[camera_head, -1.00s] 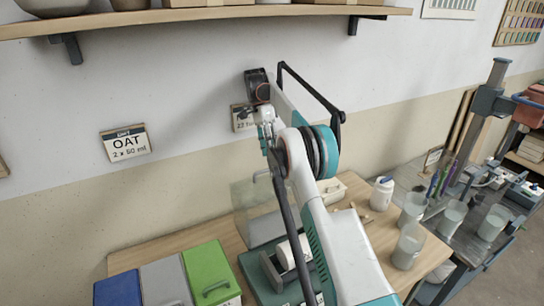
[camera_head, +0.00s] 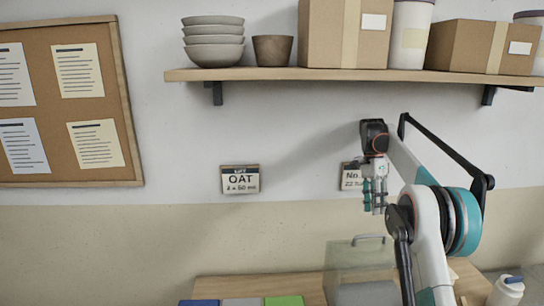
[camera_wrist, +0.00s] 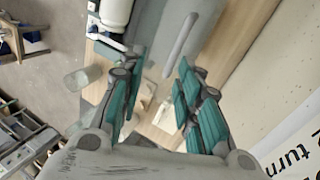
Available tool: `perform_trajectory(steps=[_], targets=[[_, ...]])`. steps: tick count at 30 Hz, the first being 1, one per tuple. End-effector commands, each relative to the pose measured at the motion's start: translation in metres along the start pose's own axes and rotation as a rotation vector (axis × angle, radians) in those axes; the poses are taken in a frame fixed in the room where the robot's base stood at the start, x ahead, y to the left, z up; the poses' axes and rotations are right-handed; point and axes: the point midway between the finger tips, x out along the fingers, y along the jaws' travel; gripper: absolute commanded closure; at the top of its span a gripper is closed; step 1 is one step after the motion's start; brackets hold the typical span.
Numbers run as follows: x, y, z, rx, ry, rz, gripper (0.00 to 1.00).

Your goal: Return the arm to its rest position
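My gripper (camera_head: 375,196) is raised in front of the wall in the head view, pointing down, well above the bench. In the wrist view the gripper (camera_wrist: 157,98) has its two teal-padded fingers spread apart. Nothing is held between them. My white and teal arm rises from the lower right, folded at the elbow.
The shelf (camera_head: 300,74) with bowls (camera_head: 213,43) and boxes (camera_head: 345,32) is above the gripper. The bench (camera_head: 303,286) is below, with a clear box (camera_head: 360,258) and a white bottle (camera_head: 507,291). A clear beaker (camera_wrist: 82,78) shows in the wrist view.

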Motion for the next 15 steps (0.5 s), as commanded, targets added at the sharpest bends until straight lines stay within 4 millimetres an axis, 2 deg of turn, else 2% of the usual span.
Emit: perform_trajectory(steps=[6, 15], targets=[[-0.025, 0.029, 0.026, -0.159, 0.043, -0.104, 0.69], [-0.039, 0.079, 0.065, -0.378, 0.120, -0.241, 0.69]])
